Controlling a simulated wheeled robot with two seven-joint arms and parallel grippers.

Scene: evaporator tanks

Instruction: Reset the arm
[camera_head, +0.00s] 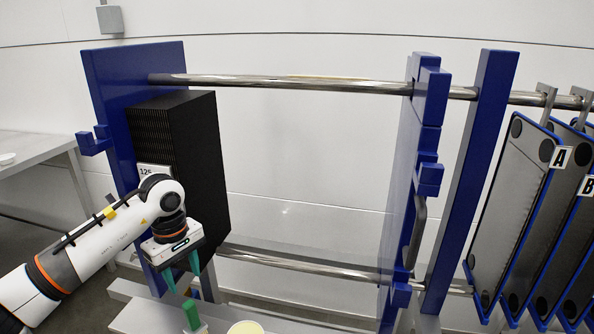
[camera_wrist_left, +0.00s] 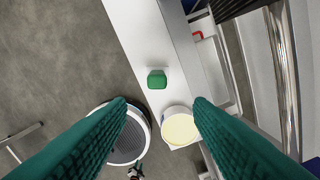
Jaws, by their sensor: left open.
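My left arm comes in from the left in the head view. Its gripper (camera_head: 181,280) has teal fingers that point down, in front of the black plate stack (camera_head: 190,165). In the left wrist view the two fingers of the gripper (camera_wrist_left: 160,102) are spread apart with nothing between them. A green object (camera_head: 192,315) stands below the fingertips, apart from them; it also shows in the wrist view (camera_wrist_left: 157,80). My right gripper is in neither view.
A blue end frame (camera_head: 108,100) stands behind my arm, with polished rails (camera_head: 290,84) running right to blue posts (camera_head: 478,150). Panels marked A (camera_head: 515,200) and B hang at the right. A cream round-topped container (camera_head: 245,328) stands near the green object. The span between the frames is open.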

